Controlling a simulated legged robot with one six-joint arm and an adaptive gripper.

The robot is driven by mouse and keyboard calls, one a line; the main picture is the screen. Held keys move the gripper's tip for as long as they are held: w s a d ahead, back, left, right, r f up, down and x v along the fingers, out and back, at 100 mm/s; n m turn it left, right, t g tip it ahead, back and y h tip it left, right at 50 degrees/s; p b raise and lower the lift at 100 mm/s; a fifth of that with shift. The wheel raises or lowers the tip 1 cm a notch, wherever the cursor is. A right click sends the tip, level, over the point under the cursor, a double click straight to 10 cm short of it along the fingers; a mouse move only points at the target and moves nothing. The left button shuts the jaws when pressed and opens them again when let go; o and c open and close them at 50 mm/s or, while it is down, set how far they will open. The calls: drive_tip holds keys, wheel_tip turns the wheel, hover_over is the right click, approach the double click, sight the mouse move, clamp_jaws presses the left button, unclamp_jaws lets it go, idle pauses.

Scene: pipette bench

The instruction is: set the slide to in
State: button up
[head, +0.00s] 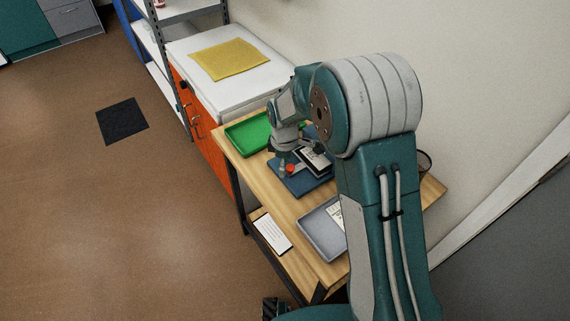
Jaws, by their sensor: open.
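A small device with a blue base (299,182) sits on the wooden bench. A red knob (290,169) shows on it. A dark-edged panel with a white face (315,158) stands tilted on its right side. I cannot make out which part is the slide, or its position. My gripper (284,160) is open and points down over the device, close to the red knob. Whether it touches the knob cannot be told at this size. My arm hides part of the device's right side.
A green tray (235,138) lies left of the device. A grey tray (316,237) lies nearer, partly behind my arm. A wire basket (425,162) stands at the right. A white-topped orange cabinet (181,108) with a yellow cloth (229,60) adjoins the bench (283,215).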

sight(300, 165)
drive_tip(key=shift+d, duration=1.3)
drive_tip(key=shift+c, duration=0.6)
drive_tip(key=c, duration=0.5)
drive_tip(key=shift+a, duration=0.15)
clamp_jaws()
drive_tip(key=shift+a, duration=0.6)
drive_tip(key=shift+w+d, duration=0.6)
drive_tip(key=shift+d, duration=0.35)
drive_tip(key=shift+w+d, duration=0.6)
drive_tip(key=shift+d, duration=0.3)
drive_tip(key=shift+a, duration=0.2)
drive_tip(key=o, duration=0.6)
unclamp_jaws()
drive_tip(key=shift+d, duration=0.1)
